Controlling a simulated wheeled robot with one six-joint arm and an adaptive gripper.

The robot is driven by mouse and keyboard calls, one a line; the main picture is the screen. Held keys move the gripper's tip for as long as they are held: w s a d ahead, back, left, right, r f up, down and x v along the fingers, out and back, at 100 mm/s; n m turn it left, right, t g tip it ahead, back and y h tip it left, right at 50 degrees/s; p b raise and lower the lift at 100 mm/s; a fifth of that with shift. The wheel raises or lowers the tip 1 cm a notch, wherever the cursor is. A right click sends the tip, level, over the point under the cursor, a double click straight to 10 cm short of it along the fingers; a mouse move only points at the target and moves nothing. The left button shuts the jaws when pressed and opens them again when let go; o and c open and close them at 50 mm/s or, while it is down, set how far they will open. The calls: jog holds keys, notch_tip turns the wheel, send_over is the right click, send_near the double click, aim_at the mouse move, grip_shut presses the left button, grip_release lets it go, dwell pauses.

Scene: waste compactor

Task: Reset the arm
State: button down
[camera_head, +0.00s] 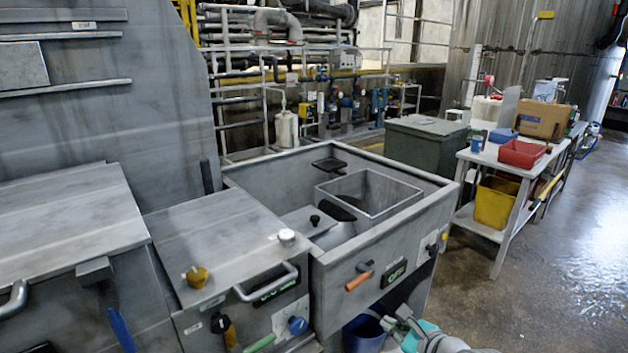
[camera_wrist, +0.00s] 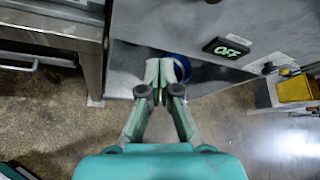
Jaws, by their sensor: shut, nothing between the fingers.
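My gripper (camera_head: 393,319) is low at the bottom of the head view, in front of the open metal bin (camera_head: 300,163) of the compactor. My arm reaches in from the bottom edge, and most of it is out of view. In the wrist view my gripper (camera_wrist: 160,84) is shut and empty, with its fingertips together. It points toward the bin's front panel (camera_wrist: 165,28). A dark display reading OFF (camera_wrist: 228,48) is to the right of the fingers. A blue bucket (camera_wrist: 184,65) shows partly behind the fingertips; it also shows in the head view (camera_head: 364,338).
An orange-handled lever (camera_head: 358,281) sticks out from the bin front. A closed metal box with a bar handle (camera_head: 268,281) stands left of the bin. A table with a red tray (camera_head: 522,154) and a yellow bin (camera_head: 494,205) is at right. The wet floor (camera_head: 570,270) at right is clear.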

jog(key=s+f+n+t+h, duration=0.1)
jog(key=s+f+n+h, duration=0.1)
jog(key=s+f+n, duration=0.65)
jog(key=s+f+n+t+h, duration=0.15)
jog(key=s+f, duration=0.45)
jog(key=s, duration=0.8)
jog(key=s+r+n, duration=0.3)
jog(key=s+n, duration=0.4)
jog(key=s, duration=0.5)
jog(key=s+a+r+n+h, duration=0.1)
jog(key=s+r+n, duration=0.3)
jog(key=s+n, duration=0.4)
jog(key=s+t, duration=0.1)
jog(key=s, duration=0.2)
jog(key=shift+s+r+n, duration=0.3)
jog(key=shift+s, duration=0.05)
